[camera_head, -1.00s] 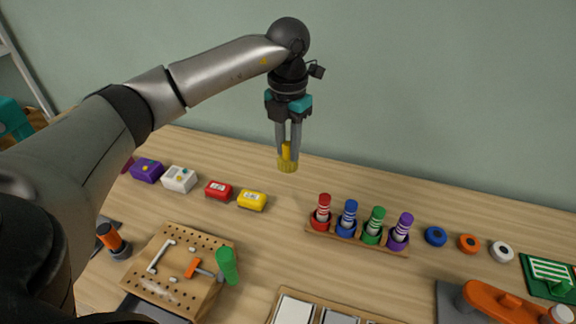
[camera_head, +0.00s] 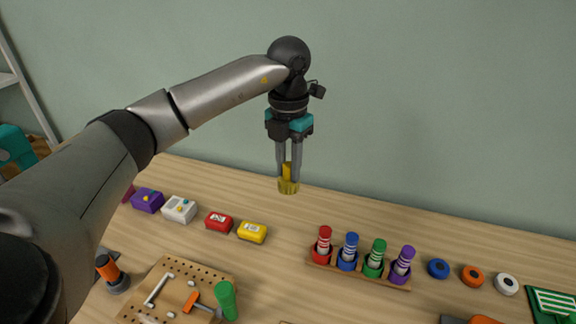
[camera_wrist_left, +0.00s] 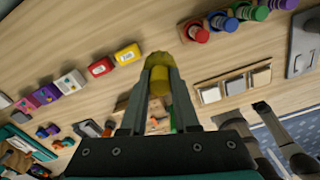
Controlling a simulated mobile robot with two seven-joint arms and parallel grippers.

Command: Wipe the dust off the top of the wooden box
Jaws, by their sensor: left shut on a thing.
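My left gripper (camera_head: 288,178) is raised above the back of the table. It is shut on a yellow brush-like tool (camera_head: 288,186) with a wider, round lower end that points down, clear of the tabletop. The tool also shows in the left wrist view (camera_wrist_left: 159,68). The wooden box (camera_head: 205,276) is at the lower left of the head view, well apart from the tool. My right gripper does not show.
Purple, white, red (camera_head: 219,222) and yellow (camera_head: 252,232) blocks form a row behind the box. A wooden rack (camera_head: 345,266) of coloured markers stands to the right, followed by blue, orange and white rolls. An orange-handled tool (camera_head: 108,268) stands left of the box.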

